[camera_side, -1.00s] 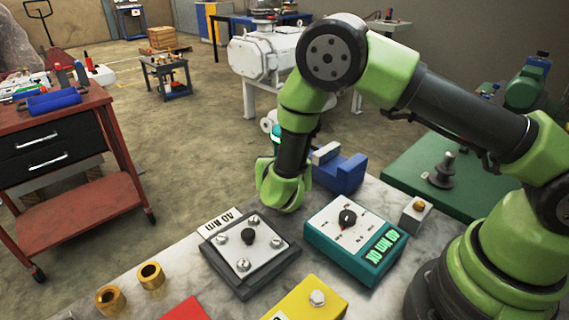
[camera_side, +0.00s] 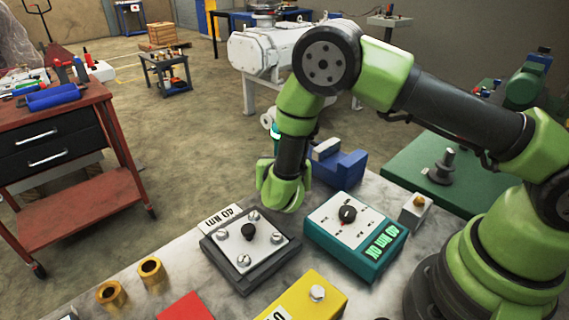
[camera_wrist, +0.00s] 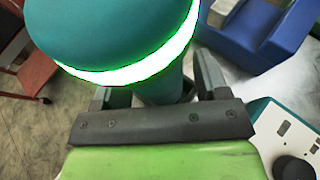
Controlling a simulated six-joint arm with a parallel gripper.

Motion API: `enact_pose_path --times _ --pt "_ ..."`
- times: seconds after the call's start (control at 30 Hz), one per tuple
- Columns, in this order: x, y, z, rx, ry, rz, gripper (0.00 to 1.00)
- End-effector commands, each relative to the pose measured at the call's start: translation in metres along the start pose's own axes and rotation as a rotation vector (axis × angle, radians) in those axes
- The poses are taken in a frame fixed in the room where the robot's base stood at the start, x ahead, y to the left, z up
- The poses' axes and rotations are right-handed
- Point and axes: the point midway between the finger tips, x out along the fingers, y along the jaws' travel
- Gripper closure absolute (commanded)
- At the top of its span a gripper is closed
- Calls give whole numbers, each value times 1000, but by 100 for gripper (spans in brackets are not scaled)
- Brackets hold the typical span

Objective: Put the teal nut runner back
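The teal nut runner (camera_wrist: 110,35), with a glowing green ring, fills the upper left of the wrist view. Its narrower body passes between the two dark fingers of my gripper (camera_wrist: 165,85), which look closed on it. In the side view only a small bit of the nut runner (camera_side: 275,131) shows behind my arm; its lower end and my fingers are hidden there. A blue cradle (camera_side: 347,172) stands on the bench to the right of my wrist; it also shows at the upper right of the wrist view (camera_wrist: 272,28). The nut runner appears beside the cradle, not in it.
A teal torque box (camera_side: 372,262) reading "40 Nm OK" and a bolted plate fixture (camera_side: 250,270) stand close in front of my wrist. A yellow block (camera_side: 325,285), brass rings (camera_side: 151,270) and a red piece (camera_side: 188,308) lie nearer. A red tool cart (camera_side: 85,205) is at left.

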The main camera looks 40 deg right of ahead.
Motion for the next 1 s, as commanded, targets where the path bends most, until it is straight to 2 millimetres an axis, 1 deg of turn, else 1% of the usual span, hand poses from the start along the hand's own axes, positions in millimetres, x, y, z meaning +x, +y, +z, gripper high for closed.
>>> enact_pose_path --times 0.13,0.23,0.37,0.5,0.6,0.7,0.83,1.0 --pt "-2 0 4 1 -1 0 32" --pt "-6 0 14 2 -1 0 32" --pt "-36 2 12 -3 -1 7 32" --pt "-69 1 12 -1 -2 7 32" --pt "-90 2 12 -1 -1 6 32" --pt "-107 1 12 1 -2 5 32" --pt "-120 1 12 0 -2 3 32" --pt "-125 0 12 2 -1 -1 32"
